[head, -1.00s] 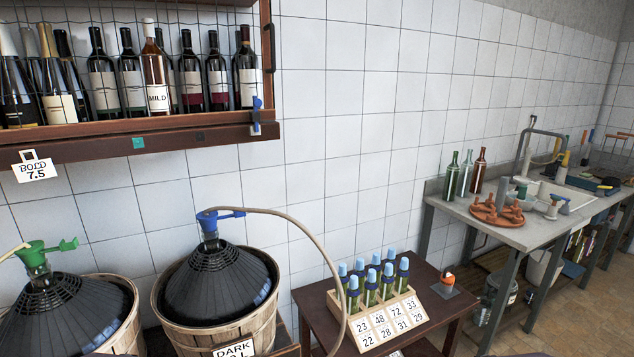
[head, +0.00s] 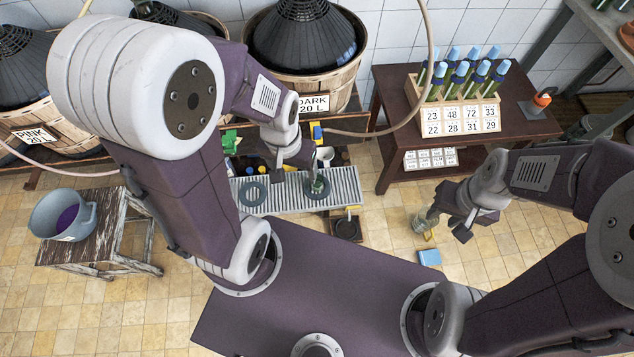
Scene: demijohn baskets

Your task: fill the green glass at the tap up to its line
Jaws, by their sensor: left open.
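The green glass (head: 319,186) is small in the head view and appears to stand upright on the right dark ring (head: 316,198) of a grey slatted drain (head: 345,187). My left gripper (head: 296,168) is open just to its upper left, apart from it as far as I can tell. A blue tap (head: 316,131) shows behind the drain, and a pale hose (head: 408,115) runs toward it from above. The level and line on the glass are too small to read. My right gripper (head: 446,218) is at the right, beside a clear glass-like object (head: 424,221); its grip is unclear.
A green tap (head: 229,141) stands left of the blue one. Baskets with black demijohns line the back; one label (head: 314,104) reads DARK 20 L. A table (head: 395,86) holds a numbered rack of blue-capped tubes. A grey bucket (head: 63,216) stands on a stool at left.

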